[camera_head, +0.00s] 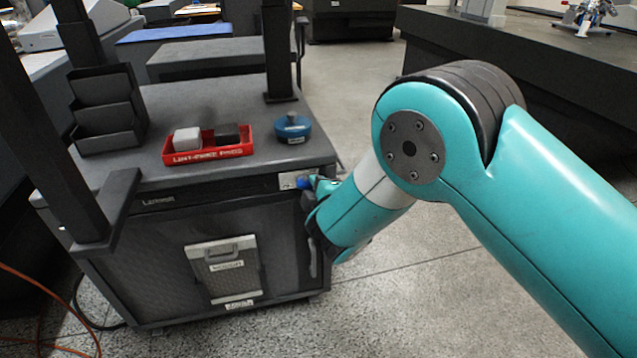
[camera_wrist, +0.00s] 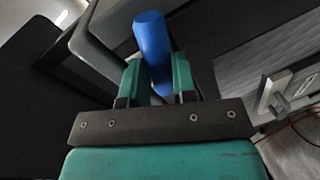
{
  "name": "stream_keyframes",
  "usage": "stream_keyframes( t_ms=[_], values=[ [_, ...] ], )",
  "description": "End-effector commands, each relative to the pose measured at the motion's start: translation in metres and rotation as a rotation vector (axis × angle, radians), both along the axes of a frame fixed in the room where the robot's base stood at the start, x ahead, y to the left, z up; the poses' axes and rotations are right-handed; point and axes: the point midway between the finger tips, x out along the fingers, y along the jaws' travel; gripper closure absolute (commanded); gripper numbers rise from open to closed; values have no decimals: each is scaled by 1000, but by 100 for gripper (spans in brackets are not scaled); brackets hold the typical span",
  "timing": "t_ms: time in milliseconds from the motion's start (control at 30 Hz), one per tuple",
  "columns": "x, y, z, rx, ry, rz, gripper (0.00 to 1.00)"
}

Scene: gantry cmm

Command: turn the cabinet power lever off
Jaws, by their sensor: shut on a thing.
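The cabinet (camera_head: 170,240) is a dark box on the left of the head view. A pale plate (camera_head: 289,181) sits at the upper right of its front face. The blue lever grip (camera_head: 304,183) shows beside that plate. In the wrist view the blue grip (camera_wrist: 153,45) is a cylinder standing between the two teal fingers. My gripper (camera_wrist: 155,78) is shut on it. In the head view my gripper (camera_head: 314,186) is at the cabinet's right front corner, mostly hidden by my wrist. The lever's pivot is hidden.
On the cabinet top are a red tray (camera_head: 208,157) with blocks, a blue round object (camera_head: 293,128) and a dark stepped holder (camera_head: 105,115). A panel with a handle (camera_head: 224,268) is on the cabinet front. Open floor (camera_head: 400,300) lies to the right.

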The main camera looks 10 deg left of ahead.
Motion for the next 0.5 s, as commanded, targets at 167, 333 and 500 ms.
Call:
stream_keyframes(
  t_ms=[167,333,500],
  values=[
    [0,-1,4,-125,-49,-2,100],
    [0,-3,6,-213,-87,-2,100],
    [0,-3,7,-270,-110,-2,100]
  ],
)
